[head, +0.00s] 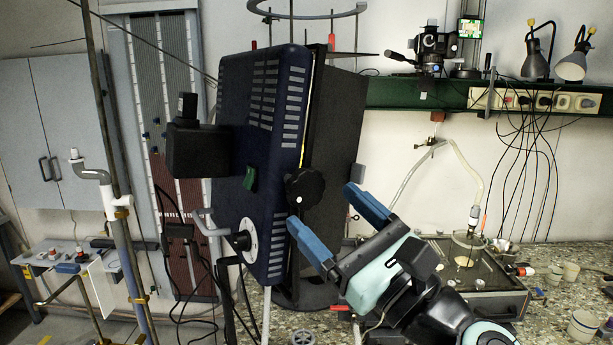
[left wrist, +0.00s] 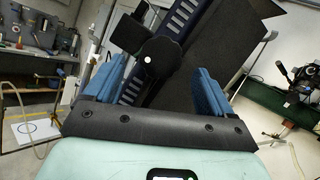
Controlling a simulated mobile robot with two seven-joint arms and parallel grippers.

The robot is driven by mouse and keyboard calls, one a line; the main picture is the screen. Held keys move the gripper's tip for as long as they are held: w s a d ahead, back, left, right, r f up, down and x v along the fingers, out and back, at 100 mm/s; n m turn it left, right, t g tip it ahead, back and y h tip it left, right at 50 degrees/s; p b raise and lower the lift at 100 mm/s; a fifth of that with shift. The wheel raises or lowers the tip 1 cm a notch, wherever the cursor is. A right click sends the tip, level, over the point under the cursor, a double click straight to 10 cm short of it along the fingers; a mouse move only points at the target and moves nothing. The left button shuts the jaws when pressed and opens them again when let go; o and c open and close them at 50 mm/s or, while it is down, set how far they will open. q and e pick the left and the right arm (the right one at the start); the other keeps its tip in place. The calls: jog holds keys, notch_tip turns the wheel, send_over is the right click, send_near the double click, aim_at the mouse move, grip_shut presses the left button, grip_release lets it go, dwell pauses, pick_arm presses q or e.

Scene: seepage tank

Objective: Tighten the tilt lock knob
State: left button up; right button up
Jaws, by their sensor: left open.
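The tilt lock knob, a black lobed knob (head: 305,187), sits on the side edge of the dark blue tilted housing (head: 262,130). In the left wrist view the black knob (left wrist: 160,50) appears between the finger pads, with a pale spot near it. My left gripper (head: 321,206) is open, its two blue fingers pointing at the knob from the lower right. The fingertips are close to the knob; I cannot tell whether they touch it. Nothing is held between the fingers. My right gripper is in neither view.
A white dial (head: 242,240) and a black box (head: 197,150) stick out from the housing. Behind my arm, a framed tank (head: 480,275) stands on the speckled worktop. A green shelf (head: 430,95) carries instruments, lamps and sockets. Cables hang below the housing.

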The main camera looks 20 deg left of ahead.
aim_at(309, 193)
pick_arm(q)
jog(key=p+x, duration=0.1)
jog(key=x, duration=0.4)
jog(key=shift+w+a+r+p, duration=0.1)
jog(key=shift+w+a+p, duration=0.1)
jog(key=shift+w+p, duration=0.15)
jog(key=shift+s, duration=0.1)
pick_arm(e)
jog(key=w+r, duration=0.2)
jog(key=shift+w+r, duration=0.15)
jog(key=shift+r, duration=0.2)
pick_arm(q)
jog(key=c, duration=1)
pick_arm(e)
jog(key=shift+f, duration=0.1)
